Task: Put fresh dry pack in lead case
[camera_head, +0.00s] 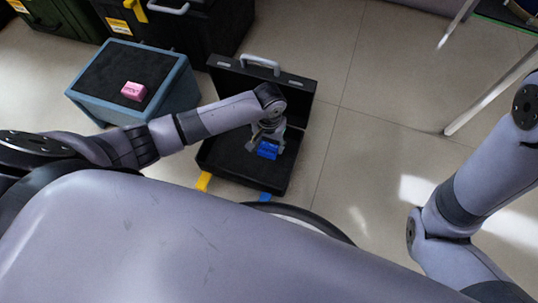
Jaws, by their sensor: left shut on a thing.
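An open black case (221,165) lies on the floor, its lid with a grey handle standing up at the back. My left gripper (268,143) reaches into the case from the left and is shut on a small blue pack (267,150). The pack is over the dark case floor, towards its right side; I cannot tell whether it touches the floor. A pink pack (134,91) lies on the dark top of a blue-grey box (152,104) left of the case. Only links of my right arm show at the right; its gripper is out of view.
Yellow (204,181) and blue (265,197) tabs show at the case's front edge. Dark storage boxes (205,30) stand at the back left. Pale metal legs (490,95) stand at the upper right. The tiled floor right of the case is clear.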

